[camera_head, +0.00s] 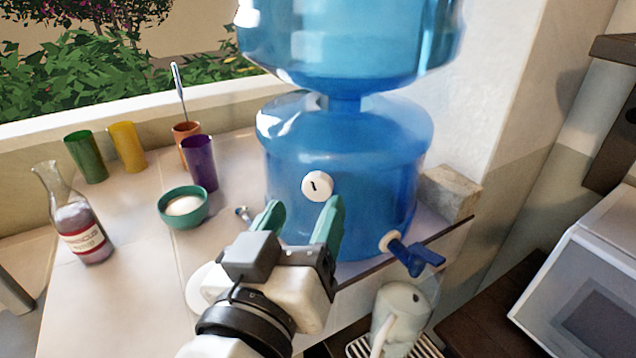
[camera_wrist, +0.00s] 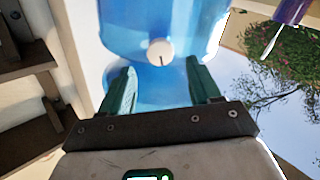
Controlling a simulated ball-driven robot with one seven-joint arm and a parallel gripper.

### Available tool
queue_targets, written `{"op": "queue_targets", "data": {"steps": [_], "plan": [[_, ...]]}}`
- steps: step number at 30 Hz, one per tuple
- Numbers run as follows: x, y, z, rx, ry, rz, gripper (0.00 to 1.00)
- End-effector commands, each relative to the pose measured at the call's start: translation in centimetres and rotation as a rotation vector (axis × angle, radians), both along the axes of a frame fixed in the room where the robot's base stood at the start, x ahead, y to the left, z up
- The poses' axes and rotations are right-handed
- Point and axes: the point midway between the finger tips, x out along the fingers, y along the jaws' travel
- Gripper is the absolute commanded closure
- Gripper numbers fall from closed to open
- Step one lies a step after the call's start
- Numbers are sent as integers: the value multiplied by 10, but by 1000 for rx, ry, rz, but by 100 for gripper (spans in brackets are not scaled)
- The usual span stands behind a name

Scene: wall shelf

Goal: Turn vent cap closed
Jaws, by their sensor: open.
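The vent cap (camera_head: 317,186) is a round white knob with a short dark mark, on the front of the blue water container (camera_head: 345,150). In the wrist view the cap (camera_wrist: 160,52) sits ahead of my gripper, centred between the fingers, with its dark mark roughly upright in that picture. My gripper (camera_head: 302,222) has two green fingers, spread apart and empty. In the head view the fingertips are just below and on either side of the cap. The gripper also shows in the wrist view (camera_wrist: 161,80). I cannot tell whether either finger touches the container.
A blue tap (camera_head: 415,255) sticks out at the container's lower right, above a pale jug (camera_head: 402,312). A purple cup (camera_head: 199,163), a green bowl (camera_head: 184,206) and a labelled bottle (camera_head: 78,225) stand to the left. A stone block (camera_head: 449,192) is at right.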

Motion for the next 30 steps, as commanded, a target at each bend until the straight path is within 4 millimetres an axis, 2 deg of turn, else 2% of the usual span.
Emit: {"op": "queue_targets", "data": {"steps": [3,9,21,30], "plan": [[21,-4,2,0,0,-2,38],[43,-8,0,-1,1,0,38],[49,-9,-1,0,1,1,38],[49,-9,-1,0,1,1,66]]}}
